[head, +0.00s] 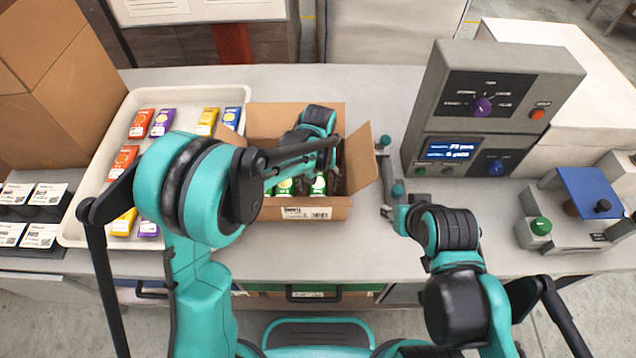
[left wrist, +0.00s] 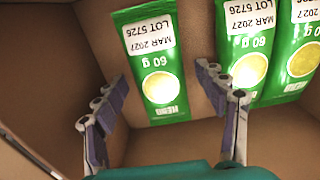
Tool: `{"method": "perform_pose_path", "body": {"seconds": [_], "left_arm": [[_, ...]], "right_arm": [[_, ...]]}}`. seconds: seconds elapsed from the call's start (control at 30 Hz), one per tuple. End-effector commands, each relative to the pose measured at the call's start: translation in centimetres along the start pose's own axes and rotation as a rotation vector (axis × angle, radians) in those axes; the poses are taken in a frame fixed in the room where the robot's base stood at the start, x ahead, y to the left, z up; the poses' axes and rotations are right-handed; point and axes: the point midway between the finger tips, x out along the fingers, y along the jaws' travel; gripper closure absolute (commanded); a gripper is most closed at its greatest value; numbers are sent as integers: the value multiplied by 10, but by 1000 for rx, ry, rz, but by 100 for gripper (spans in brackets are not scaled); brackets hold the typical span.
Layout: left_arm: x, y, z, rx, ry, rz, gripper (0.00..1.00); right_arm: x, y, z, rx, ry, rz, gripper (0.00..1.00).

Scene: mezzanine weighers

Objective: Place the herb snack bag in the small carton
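An open brown carton (head: 320,212) with spread flaps stands at the middle of the counter. Green snack bags lie inside it; the left wrist view shows one bag (left wrist: 160,86) marked 60 g and "HERB", with two more green bags (left wrist: 245,68) (left wrist: 300,62) to its right. My left gripper (left wrist: 163,85) is inside the carton, its fingers apart on either side of the first bag's lower end, with gaps to it. In the head view my wrist hides part of the carton's inside. My right gripper (head: 388,212) is low over the counter, right of the carton; its fingers are too small to read.
A cream tray (head: 75,215) with orange, purple, yellow and blue packs is left of the carton. A grey weigher (head: 490,110) with a display stands at the right, near a blue-topped device (head: 588,193). Tall brown boxes (head: 60,90) fill the left.

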Motion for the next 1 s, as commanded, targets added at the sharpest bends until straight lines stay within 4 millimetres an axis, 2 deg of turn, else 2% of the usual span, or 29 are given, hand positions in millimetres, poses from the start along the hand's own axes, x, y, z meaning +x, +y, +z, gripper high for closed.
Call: {"method": "perform_pose_path", "body": {"seconds": [0.27, 0.37, 0.7, 0.83, 1.0], "left_arm": [[-7, 0, 0, 0, 0, 0, 29], [-22, 0, 0, 0, 0, 0, 29], [-96, 0, 0, 0, 0, 0, 29], [-114, 0, 0, 0, 0, 0, 29], [-123, 0, 0, 0, 0, 0, 29]], "right_arm": [[-4, 0, -3, 0, 0, 0, 60], [-8, 0, -6, 0, 0, 0, 60], [-26, 0, -19, 0, 0, 0, 60], [-30, 0, -21, 0, 0, 0, 60], [-31, 0, -22, 0, 0, 0, 60]]}}
